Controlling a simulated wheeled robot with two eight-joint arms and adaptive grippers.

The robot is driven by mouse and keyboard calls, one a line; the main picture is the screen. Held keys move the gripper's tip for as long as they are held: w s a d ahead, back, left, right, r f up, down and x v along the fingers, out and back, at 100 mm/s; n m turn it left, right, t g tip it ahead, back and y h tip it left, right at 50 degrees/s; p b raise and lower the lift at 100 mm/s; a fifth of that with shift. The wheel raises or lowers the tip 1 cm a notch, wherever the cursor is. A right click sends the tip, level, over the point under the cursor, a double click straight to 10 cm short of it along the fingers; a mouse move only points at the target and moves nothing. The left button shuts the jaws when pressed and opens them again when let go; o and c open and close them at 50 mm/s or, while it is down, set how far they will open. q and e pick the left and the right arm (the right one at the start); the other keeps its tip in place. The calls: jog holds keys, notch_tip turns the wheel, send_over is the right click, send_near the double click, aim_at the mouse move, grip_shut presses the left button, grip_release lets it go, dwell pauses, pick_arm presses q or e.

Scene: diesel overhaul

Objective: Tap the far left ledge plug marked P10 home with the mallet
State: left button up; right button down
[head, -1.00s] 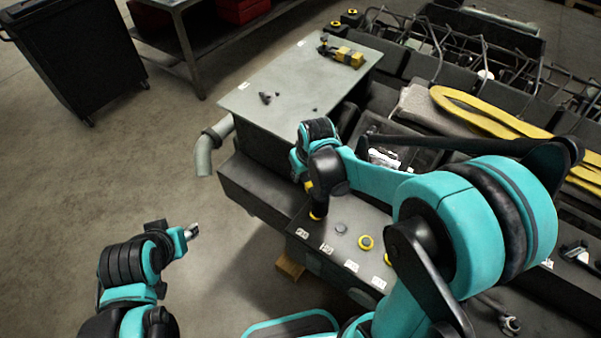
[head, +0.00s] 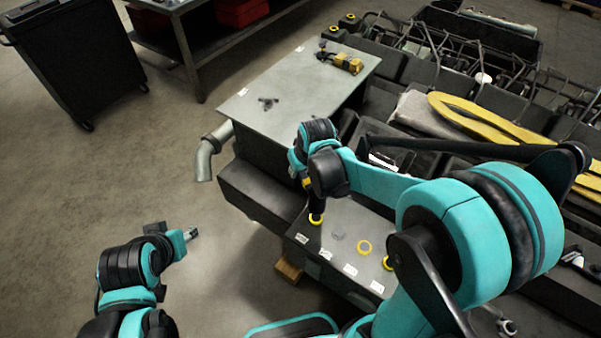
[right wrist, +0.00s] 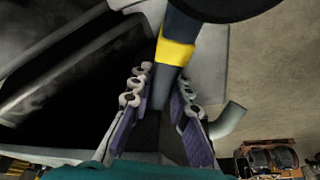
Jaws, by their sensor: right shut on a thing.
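My right gripper (right wrist: 162,100) is shut on the mallet's handle. In the right wrist view the mallet (right wrist: 176,53) shows a dark handle with a yellow band, and its black head fills the top edge. In the head view the mallet (head: 317,203) hangs below my right wrist, over the far left plug (head: 316,219) on the ledge (head: 322,266). That plug shows a yellow ring, partly covered by the mallet; I cannot tell whether they touch. Its label (head: 302,238) is too small to read. My left gripper (head: 190,234) is away over the floor, its jaws unclear.
A grey plate-topped block (head: 300,85) with small parts stands behind. A bent pipe (head: 206,160) sticks out on the left.

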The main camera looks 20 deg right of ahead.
notch_tip(320, 180, down, 7)
jog(key=b, duration=0.6)
jog(key=shift+r, duration=0.15)
jog(key=shift+r+p, duration=0.4)
jog(key=shift+p, duration=0.05)
jog(key=shift+r, duration=0.3)
notch_tip(320, 180, up, 4)
jog(key=p, duration=0.3)
jog(key=shift+f, duration=0.2)
